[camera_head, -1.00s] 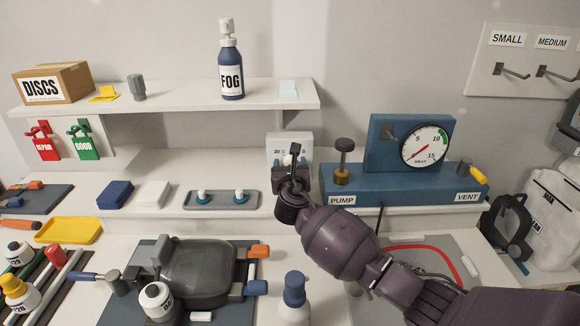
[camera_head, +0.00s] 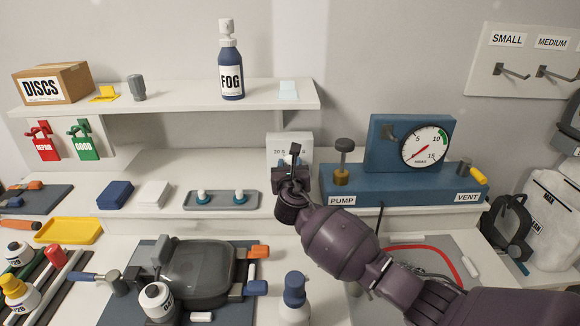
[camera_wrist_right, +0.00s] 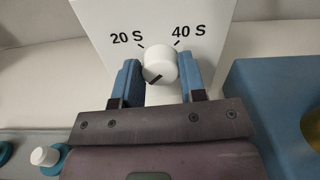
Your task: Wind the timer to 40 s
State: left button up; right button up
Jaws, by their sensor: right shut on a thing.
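The timer is a white box (camera_head: 301,138) at the back of the bench, left of the pump unit. In the right wrist view its white face (camera_wrist_right: 213,18) carries the labels 20 S at upper left and 40 S at upper right. Its round white knob (camera_wrist_right: 161,60) has a short black mark on the lower part, slanting to the lower left, away from both labels. My right gripper (camera_head: 293,154) is at the timer, shut on the knob, with one blue finger on each side in the wrist view (camera_wrist_right: 162,80). In the head view my gripper hides the knob. My left gripper is out of view.
The blue pump unit (camera_head: 400,184) with its gauge (camera_head: 425,147) stands close to the right of the timer. A grey tray (camera_head: 222,207) with two white-topped pieces lies to the left. A shelf (camera_head: 180,103) overhangs at the back left. A blue-topped bottle (camera_head: 295,290) stands in front.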

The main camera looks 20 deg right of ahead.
dwell(0.8)
jog(key=o, duration=0.9)
jog(key=shift+s, duration=0.15)
jog(key=v, duration=1)
jog(key=shift+s, duration=0.3)
